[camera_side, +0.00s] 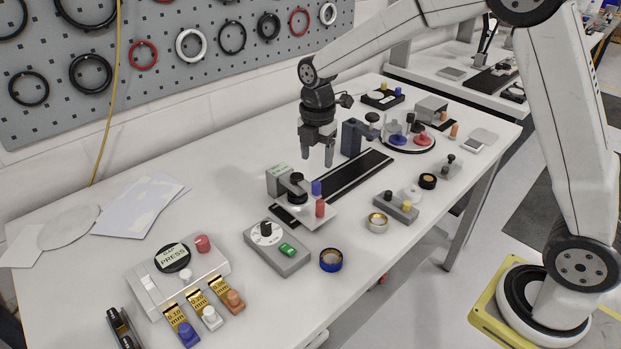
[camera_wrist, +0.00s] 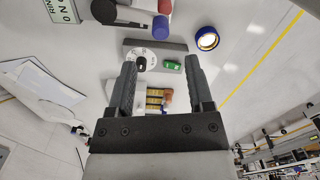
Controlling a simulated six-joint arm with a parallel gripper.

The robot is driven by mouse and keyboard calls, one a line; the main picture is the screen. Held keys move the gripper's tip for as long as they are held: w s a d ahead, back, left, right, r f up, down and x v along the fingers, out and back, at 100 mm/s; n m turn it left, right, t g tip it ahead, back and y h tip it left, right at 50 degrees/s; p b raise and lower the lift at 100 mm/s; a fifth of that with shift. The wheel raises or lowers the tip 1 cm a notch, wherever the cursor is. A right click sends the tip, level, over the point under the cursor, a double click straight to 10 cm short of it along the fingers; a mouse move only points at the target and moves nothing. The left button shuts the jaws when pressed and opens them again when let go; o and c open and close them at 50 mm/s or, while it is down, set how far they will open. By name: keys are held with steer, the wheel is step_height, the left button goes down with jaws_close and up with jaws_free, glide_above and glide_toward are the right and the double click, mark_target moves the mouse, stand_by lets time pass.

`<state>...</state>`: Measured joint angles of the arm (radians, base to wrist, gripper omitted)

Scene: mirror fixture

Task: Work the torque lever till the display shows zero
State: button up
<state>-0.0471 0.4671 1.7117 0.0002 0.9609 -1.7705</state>
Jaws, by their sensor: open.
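My gripper (camera_side: 317,159) is open and empty, fingers pointing down, above the back of the table in the side view. In the wrist view the gripper (camera_wrist: 161,66) has its two fingers apart with nothing between the tips. A grey box (camera_side: 292,257) with a white dial, a black knob and a green button stands at the front; it also shows in the wrist view (camera_wrist: 156,48). A fixture (camera_side: 279,183) with a black knob and red and blue handles stands below and left of my gripper. I cannot tell which part is the torque lever, and no display reading is legible.
A black rail (camera_side: 352,181) runs beside the fixture. A blue-rimmed ring (camera_side: 331,260) lies right of the dial box. A press box (camera_side: 172,270) with labelled gold tabs stands at front left.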

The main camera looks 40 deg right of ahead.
mark_target(316, 183)
steer(key=m, duration=0.5)
steer(key=shift+a+f, duration=0.1)
steer(key=shift+f, duration=0.05)
steer(key=shift+f, duration=0.1)
steer(key=shift+f, duration=3.8)
jaws_close()
